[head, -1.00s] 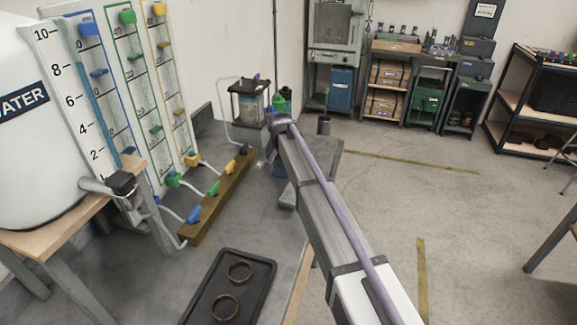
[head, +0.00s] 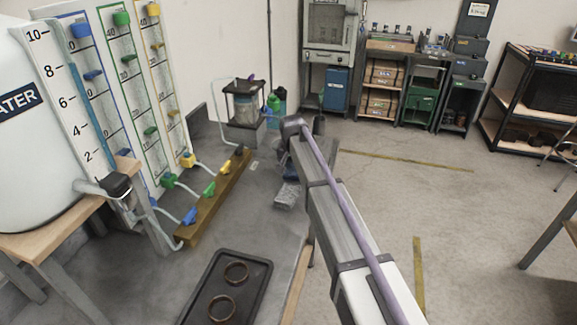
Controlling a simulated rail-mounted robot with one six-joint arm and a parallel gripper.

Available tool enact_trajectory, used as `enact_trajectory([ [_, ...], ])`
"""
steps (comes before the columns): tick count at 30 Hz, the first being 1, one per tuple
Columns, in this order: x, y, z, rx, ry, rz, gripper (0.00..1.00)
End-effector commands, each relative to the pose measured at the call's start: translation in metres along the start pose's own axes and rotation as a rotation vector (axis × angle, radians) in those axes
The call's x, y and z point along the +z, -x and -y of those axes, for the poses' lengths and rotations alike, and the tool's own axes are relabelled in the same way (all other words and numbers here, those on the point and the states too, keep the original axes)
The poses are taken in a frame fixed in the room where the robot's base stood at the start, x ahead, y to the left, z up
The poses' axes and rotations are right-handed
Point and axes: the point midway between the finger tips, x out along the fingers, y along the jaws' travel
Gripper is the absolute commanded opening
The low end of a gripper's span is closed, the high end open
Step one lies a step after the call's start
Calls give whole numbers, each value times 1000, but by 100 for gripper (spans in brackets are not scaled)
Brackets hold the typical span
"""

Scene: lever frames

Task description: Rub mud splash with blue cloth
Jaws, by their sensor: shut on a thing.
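My arm reaches in from the lower right over the grey bench and hides part of what lies behind it.
A black tray (head: 259,268) with two rings lies at the front of the bench. A wooden manifold (head: 215,200) with coloured valves runs along its left. A lantern-like jar stand (head: 245,103) and a green bottle (head: 273,103) stand at the back. Open floor lies right.

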Motion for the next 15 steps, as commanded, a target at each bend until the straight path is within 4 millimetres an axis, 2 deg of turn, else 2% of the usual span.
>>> enact_trajectory([
  [3, 2, -2, -16, 2, -3, 1, 42],
  [6, 3, -2, -23, 2, -1, 1, 42],
  [15, 1, 0, -22, 2, -1, 1, 42],
])
